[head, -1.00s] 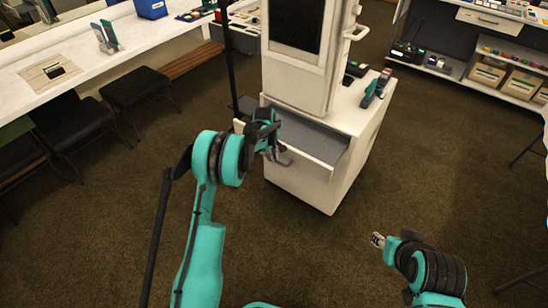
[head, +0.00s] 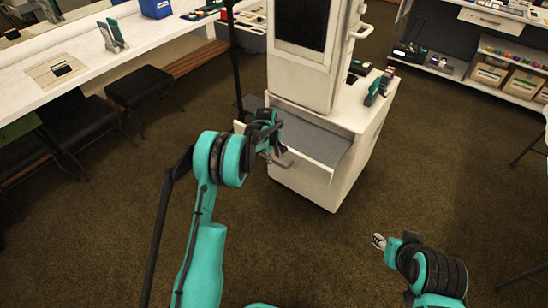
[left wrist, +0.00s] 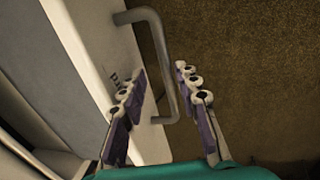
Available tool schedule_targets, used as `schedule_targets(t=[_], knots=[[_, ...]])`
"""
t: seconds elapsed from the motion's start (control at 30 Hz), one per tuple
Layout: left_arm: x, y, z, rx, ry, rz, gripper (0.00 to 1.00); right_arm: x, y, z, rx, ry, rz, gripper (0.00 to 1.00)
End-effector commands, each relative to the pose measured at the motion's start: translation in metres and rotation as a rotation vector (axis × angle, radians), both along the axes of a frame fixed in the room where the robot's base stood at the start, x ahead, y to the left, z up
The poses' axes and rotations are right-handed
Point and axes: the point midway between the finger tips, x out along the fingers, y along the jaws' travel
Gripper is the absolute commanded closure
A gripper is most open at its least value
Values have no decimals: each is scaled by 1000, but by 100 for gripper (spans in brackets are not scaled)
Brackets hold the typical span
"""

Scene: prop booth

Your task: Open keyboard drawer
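The white kiosk (head: 370,135) stands at the centre of the head view. A grey surface (head: 325,146) shows behind its white lower front panel (head: 305,183); I cannot tell how far the drawer is out. My left gripper (head: 275,152) is at the upper left of this front, partly hidden by its own wrist. In the left wrist view a grey bar handle (left wrist: 157,28) runs between the two spread fingers of the left gripper (left wrist: 160,72), with gaps visible beside it. My right gripper (head: 379,241) is over the floor at lower right, apart from the kiosk; its fingers are too small to judge.
Small devices (head: 377,88) stand on the kiosk's side ledge. A white counter (head: 85,60) with black stools (head: 138,87) is at left. Shelves with boxes (head: 490,74) are at the back right. The brown floor (head: 290,250) before the kiosk is clear.

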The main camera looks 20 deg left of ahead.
Motion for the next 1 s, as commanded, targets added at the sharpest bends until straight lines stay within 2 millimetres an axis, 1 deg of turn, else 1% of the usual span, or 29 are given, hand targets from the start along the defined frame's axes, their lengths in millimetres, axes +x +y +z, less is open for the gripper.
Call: schedule_targets(t=[0.07,0.17,0.4,0.5,0.6,0.77,1.0], knots=[[-1,1,6,0,0,0,68,0,0,0,0,0,0,60],[-4,2,22,0,0,0,68,0,0,0,0,0,0,60],[-13,5,74,0,1,1,68,0,0,0,0,0,0,60],[-16,6,92,0,1,0,68,0,0,0,0,0,0,60],[-18,6,105,0,1,0,68,0,0,0,0,0,0,60],[-20,7,115,0,1,0,68,0,0,0,0,0,0,60],[-20,7,116,0,1,0,68,0,0,0,0,0,0,60]])
